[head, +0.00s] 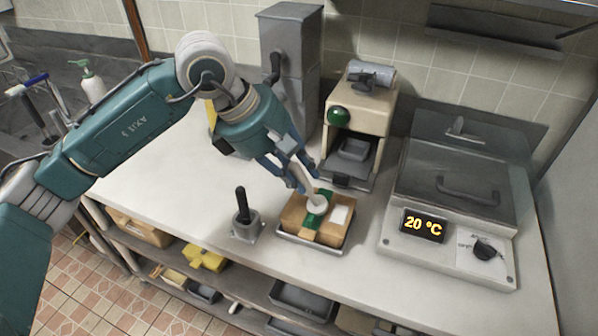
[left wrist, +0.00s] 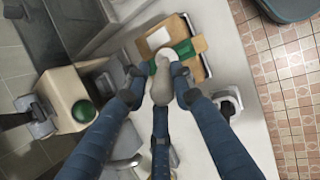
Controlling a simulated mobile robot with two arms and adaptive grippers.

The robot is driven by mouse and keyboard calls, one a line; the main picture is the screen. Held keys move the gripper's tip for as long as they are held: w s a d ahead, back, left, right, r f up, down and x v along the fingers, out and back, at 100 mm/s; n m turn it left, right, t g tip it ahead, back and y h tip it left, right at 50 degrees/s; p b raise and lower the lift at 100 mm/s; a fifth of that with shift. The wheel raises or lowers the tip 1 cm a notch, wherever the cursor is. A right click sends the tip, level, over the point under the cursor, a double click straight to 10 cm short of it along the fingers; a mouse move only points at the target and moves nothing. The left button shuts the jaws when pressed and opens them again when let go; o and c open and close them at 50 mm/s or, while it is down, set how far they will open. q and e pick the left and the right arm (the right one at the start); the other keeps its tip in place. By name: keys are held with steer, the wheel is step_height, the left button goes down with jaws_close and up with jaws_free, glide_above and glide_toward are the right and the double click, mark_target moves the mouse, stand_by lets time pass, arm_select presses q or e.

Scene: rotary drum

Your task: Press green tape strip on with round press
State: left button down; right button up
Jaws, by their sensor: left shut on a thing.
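My left gripper (head: 302,183) is shut on the handle of the white round press (head: 317,204). The press also shows between the fingers in the left wrist view (left wrist: 163,75). The round foot of the press is over the green tape strip (head: 312,220) on top of a cardboard box (head: 295,213). It looks to be touching the strip, though the exact contact is hidden. The strip runs across the box top (left wrist: 184,50), and its middle is covered by the press. The box sits in a shallow tray (head: 312,247). My right gripper does not show.
A dark-handled tool stands in a grey holder (head: 246,226) left of the box. A cream machine with a green knob (head: 339,117) stands behind, and a heater unit reading 20 °C (head: 424,225) is at right. The counter at left is clear.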

arm_select(q)
steer(key=shift+r+p, duration=1.2)
steer(key=shift+r, duration=1.3)
